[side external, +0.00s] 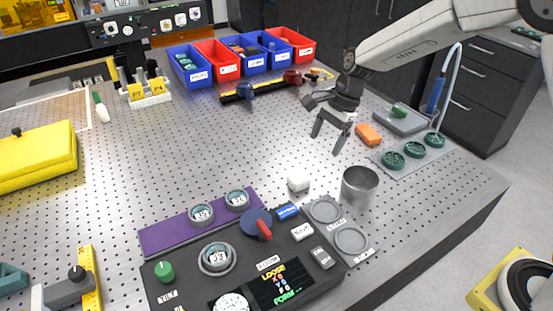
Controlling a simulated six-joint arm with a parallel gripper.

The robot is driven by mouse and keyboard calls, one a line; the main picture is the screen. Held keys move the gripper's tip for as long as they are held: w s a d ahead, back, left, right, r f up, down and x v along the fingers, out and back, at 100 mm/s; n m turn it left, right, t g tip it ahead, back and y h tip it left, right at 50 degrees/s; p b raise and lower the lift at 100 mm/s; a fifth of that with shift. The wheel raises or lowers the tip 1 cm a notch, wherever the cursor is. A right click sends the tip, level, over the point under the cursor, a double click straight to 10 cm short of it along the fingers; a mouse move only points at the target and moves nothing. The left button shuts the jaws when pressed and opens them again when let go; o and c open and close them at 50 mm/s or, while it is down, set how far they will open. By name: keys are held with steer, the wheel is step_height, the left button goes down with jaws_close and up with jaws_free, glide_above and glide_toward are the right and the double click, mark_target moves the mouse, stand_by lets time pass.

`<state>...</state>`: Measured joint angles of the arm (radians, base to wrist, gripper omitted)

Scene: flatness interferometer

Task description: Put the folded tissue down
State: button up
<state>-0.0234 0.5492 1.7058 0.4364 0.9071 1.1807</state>
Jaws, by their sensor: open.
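A small white block-like thing (298,184), likely the folded tissue, rests on the perforated metal table (225,140), between the control panel and the metal cup. It appears apart from both. My gripper (327,143) is open above the table, up and to the right of the white thing in the picture. Nothing shows between its fingers. The fingers point down and do not touch the white thing.
A metal cup (360,188) stands right of the white thing. The control panel (290,262) fills the front. An orange block (369,134) and a tray of green discs (415,150) lie right. Coloured bins (218,73) stand behind. The table's middle is clear.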

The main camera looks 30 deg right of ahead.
steer(key=s+d+f+n+t+h, duration=0.1)
steer(key=s+d+n+h, duration=0.1)
steer(key=s+n, duration=0.6)
steer(key=s+d+f+n+t+h, duration=0.1)
steer(key=s+d+n, duration=0.4)
steer(key=s+n, duration=0.3)
steer(key=s, duration=0.3)
steer(key=shift+s+h, duration=0.3)
steer(key=shift+h, duration=0.1)
steer(key=shift+o, duration=0.5)
steer(key=shift+w, duration=0.15)
